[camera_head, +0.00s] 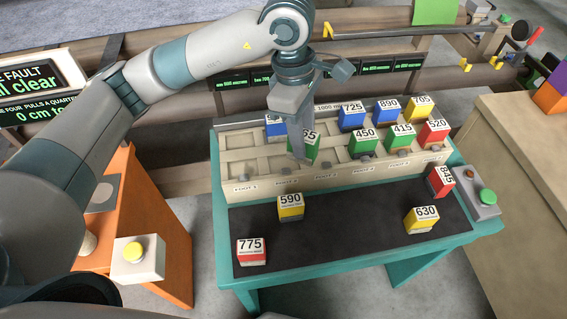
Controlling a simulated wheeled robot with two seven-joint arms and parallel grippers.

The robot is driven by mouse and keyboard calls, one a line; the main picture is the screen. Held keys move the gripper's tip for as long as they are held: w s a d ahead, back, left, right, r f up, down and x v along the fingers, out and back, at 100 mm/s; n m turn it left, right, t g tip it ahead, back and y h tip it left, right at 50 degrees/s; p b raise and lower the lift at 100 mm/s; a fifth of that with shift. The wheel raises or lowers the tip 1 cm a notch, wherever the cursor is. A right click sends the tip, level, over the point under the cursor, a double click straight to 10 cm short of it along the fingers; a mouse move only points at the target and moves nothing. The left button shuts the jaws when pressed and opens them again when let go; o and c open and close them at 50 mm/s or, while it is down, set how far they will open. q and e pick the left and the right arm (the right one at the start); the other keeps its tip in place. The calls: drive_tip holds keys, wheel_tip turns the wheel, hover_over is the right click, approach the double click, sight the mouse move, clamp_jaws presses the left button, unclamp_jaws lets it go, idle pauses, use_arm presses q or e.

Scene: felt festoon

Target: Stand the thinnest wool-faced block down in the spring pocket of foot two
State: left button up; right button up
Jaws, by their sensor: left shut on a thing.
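My left gripper (300,150) points down over the pale rack (265,172) and is shut on a green block (312,143) whose number ends in 5 and is partly covered by the finger. The block is at the rack's compartments; I cannot tell whether it is seated or held above. Foot labels run along the rack's front, with foot 1 at the left end. A blue block (274,127) stands in the back row at left, partly hidden. Blue 725 (352,117), green 450 (363,145) and red 520 (434,134) stand further right among several others. My right gripper is not in view.
On the dark mat (340,237) are yellow 590 (290,207), red 775 (251,252), yellow 630 (421,220) and a tilted red block (439,182). A green-button box (480,200) sits at right, a yellow-button box (137,258) at left. The mat's middle is free.

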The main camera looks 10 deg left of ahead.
use_arm(q)
drive_tip(key=d+r+n+t, duration=0.1)
drive_tip(key=d+r+n, duration=0.1)
drive_tip(key=d+n, duration=0.4)
drive_tip(key=shift+d+r+n, duration=0.25)
drive_tip(key=shift+n, duration=0.25)
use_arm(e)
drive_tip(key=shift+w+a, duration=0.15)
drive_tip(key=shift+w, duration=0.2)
use_arm(q)
drive_tip(key=shift+w+a, duration=0.1)
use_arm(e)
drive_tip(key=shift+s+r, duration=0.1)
